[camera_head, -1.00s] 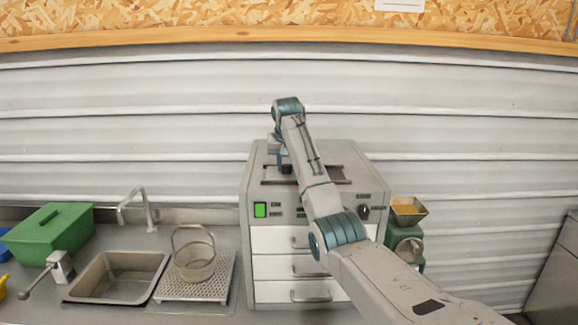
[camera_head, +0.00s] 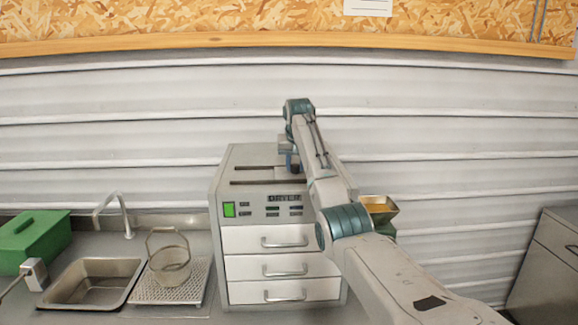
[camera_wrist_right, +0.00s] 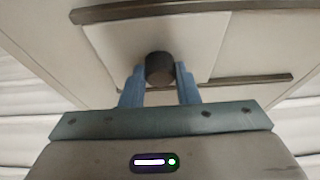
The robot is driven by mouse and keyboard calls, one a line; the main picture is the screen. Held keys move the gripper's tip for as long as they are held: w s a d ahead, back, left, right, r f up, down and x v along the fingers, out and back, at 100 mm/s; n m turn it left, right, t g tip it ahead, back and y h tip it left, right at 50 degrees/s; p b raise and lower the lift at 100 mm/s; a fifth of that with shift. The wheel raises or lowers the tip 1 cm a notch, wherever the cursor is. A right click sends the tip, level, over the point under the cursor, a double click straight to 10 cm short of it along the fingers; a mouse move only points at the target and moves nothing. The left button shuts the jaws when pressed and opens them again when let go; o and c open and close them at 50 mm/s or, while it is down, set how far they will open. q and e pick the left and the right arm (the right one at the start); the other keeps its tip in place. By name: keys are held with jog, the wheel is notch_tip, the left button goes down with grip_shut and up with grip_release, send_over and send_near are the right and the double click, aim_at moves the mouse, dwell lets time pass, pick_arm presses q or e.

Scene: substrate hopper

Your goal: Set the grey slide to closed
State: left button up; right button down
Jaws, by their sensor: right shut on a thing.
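The grey slide (camera_wrist_right: 195,42) is a pale flat plate between two dark rails on top of the dryer (camera_head: 232,196). A dark round knob (camera_wrist_right: 160,68) stands up from it. My right gripper (camera_wrist_right: 160,82) is shut on the knob, with a blue finger on each side. In the head view the right gripper (camera_head: 292,165) is over the right part of the dryer's top, at the rails. My arm hides the right end of the rails there, so I cannot see whether an opening shows. My left gripper is not in view.
At left are a wire basket (camera_head: 170,262), a sink (camera_head: 92,282) and a green box (camera_head: 35,240).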

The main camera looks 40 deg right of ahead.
jog(key=shift+d+r, duration=0.1)
jog(key=c, duration=1.1)
grip_release()
jog(key=shift+c, duration=0.2)
jog(key=shift+o, duration=0.2)
jog(key=shift+s+d, duration=0.2)
jog(key=shift+a+r+b, duration=0.15)
jog(key=shift+r+b, duration=0.05)
jog(key=shift+b, duration=0.15)
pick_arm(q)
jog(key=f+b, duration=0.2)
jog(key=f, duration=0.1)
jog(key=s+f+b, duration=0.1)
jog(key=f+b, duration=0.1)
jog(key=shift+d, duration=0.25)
pick_arm(e)
jog(key=v, duration=1)
